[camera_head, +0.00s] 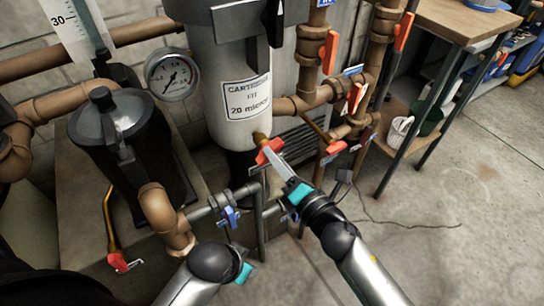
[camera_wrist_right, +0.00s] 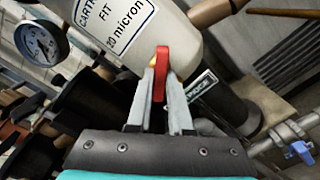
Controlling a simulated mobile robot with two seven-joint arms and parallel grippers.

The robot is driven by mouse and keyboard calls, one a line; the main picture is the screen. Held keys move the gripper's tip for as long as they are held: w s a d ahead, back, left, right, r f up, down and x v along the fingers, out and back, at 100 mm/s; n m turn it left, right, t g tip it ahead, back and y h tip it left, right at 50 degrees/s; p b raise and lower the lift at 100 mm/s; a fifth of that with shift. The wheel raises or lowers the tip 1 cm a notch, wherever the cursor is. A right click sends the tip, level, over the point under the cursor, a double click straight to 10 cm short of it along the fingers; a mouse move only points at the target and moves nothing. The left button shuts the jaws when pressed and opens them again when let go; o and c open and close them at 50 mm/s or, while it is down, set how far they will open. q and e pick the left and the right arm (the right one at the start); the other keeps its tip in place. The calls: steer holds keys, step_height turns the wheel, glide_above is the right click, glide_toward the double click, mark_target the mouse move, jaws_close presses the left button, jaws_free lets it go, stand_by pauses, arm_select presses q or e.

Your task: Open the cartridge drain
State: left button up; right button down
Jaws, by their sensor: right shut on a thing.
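The grey-white cartridge filter housing (camera_head: 236,85) stands at the top middle, with a label reading "20 micron". A small valve with a red lever handle (camera_head: 268,149) sits at its lower front; I take this as the cartridge drain. My right gripper (camera_head: 270,154) comes in from the bottom right and is shut on this handle. The right wrist view shows the red handle (camera_wrist_right: 162,62) upright between the two fingers (camera_wrist_right: 161,82). A tag (camera_wrist_right: 203,87) beside it is only partly readable. My left arm shows at the bottom middle; its gripper fingers do not show.
A black pump strainer (camera_head: 115,135) and a pressure gauge (camera_head: 172,75) stand to the left. A blue-handled valve (camera_head: 230,215) is below the housing. Several red-handled valves line copper pipes (camera_head: 318,60) at right. A wooden bench (camera_head: 455,18) stands beyond; floor at right is mostly clear.

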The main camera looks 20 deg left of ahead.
steer(key=n+b, duration=0.1)
steer(key=n, duration=1)
steer(key=c, duration=0.7)
jaws_free()
steer(key=shift+s+d, duration=0.1)
steer(key=shift+b+v, duration=0.45)
steer(key=shift+v, duration=2.95)
